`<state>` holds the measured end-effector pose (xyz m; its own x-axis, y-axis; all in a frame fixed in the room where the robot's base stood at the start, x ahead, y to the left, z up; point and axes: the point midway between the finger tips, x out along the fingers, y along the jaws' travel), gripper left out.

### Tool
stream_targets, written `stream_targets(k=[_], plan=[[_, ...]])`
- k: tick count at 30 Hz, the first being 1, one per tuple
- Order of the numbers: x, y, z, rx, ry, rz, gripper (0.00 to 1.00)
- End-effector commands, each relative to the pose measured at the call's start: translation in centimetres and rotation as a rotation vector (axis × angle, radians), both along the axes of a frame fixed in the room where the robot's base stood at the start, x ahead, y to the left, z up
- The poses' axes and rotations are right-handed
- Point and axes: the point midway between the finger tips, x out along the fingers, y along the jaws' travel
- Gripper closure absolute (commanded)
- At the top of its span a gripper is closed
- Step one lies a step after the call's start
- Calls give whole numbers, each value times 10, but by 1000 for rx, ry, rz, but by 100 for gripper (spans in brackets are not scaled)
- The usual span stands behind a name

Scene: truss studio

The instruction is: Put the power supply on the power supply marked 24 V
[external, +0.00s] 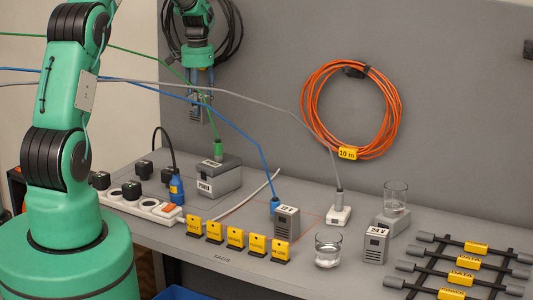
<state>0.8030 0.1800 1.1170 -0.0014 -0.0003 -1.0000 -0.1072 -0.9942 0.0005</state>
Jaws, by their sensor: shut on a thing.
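My gripper (201,92) hangs at the upper middle left, pointing down, in front of the grey back panel. It is shut on a small grey power supply (198,112) with a slotted face, held in the air above the bench; no marking on it can be read. The power supply marked 24 V (376,246) stands upright on the bench at the right, well apart from my gripper. Its top looks bare. Another grey power supply (287,221), with a label that seems to read 12 V, stands near the middle.
A glass of water (328,249) stands left of the 24 V unit; another glass (395,196) stands on a grey block behind it. Green, blue and grey cables cross the space around my gripper. Yellow tags (236,238), a POWER box (219,180) and a power strip (141,198) occupy the left.

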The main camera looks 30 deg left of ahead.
Motion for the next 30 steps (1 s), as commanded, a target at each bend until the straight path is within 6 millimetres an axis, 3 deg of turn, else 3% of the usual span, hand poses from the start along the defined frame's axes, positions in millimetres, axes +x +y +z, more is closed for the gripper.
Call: stream_targets(k=[14, 23, 30], plan=[[-21, -173, 5, -1, -1, -335, 96], [-55, -277, 6, -1, -1, -554, 96], [-93, -353, 6, 0, -1, -730, 96]])
